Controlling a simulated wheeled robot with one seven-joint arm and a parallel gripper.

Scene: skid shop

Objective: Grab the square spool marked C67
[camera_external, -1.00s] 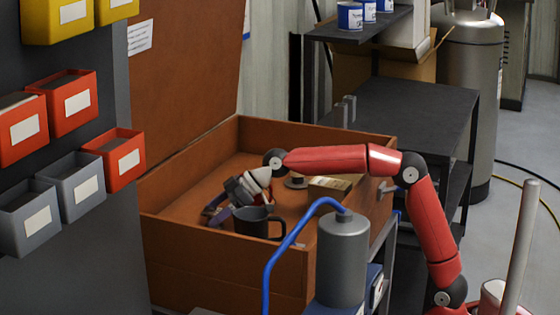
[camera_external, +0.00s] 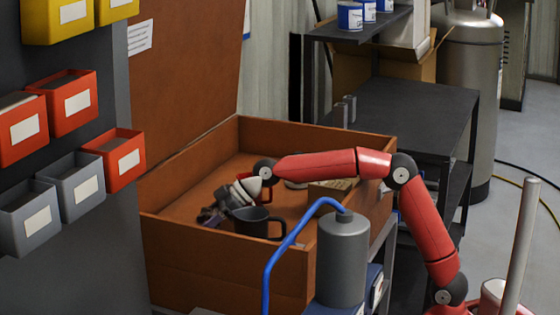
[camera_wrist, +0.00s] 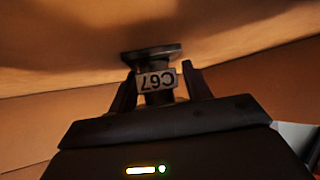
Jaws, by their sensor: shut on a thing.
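The spool marked C67 (camera_wrist: 150,53) shows in the wrist view as a dark piece with a flat flange. The spool cannot be made out clearly there.
The open chest (camera_external: 228,270) has raised walls and an upright lid behind. A dark mug (camera_external: 257,223) stands close beside my gripper. A small brown box (camera_external: 332,190) lies to the right. A grey bottle (camera_external: 342,260) with a blue hose stands in front.

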